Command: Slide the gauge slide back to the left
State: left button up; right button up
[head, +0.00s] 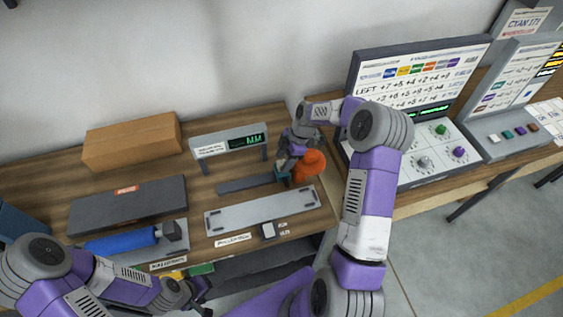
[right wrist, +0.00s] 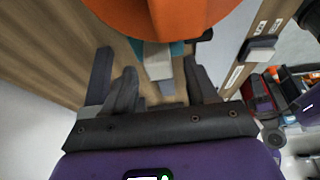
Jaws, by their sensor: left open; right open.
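The gauge stands on the wooden bench, with a dark rail (head: 245,184) below a display box (head: 229,141). The gauge slide (head: 282,176) shows as a small teal block at the rail's right end, partly hidden by my right gripper (head: 287,163). A rounded orange part (head: 310,164) is close beside it. In the right wrist view, my open right fingers (right wrist: 160,85) are on either side of a grey stub (right wrist: 159,64), with teal (right wrist: 135,46) behind and orange (right wrist: 165,14) above. Contact cannot be told. My left gripper (head: 192,297) is open at the bench's front edge, low in view.
A light grey plate (head: 262,211) lies in front of the rail. A blue roller (head: 122,242) and a dark box (head: 128,206) are to the left, with a cardboard box (head: 132,143) behind. A control panel (head: 430,155) stands right. The bench left of the rail is partly clear.

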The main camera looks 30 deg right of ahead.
jog(key=shift+x, duration=1)
jog(key=shift+c, duration=0.4)
grip_shut()
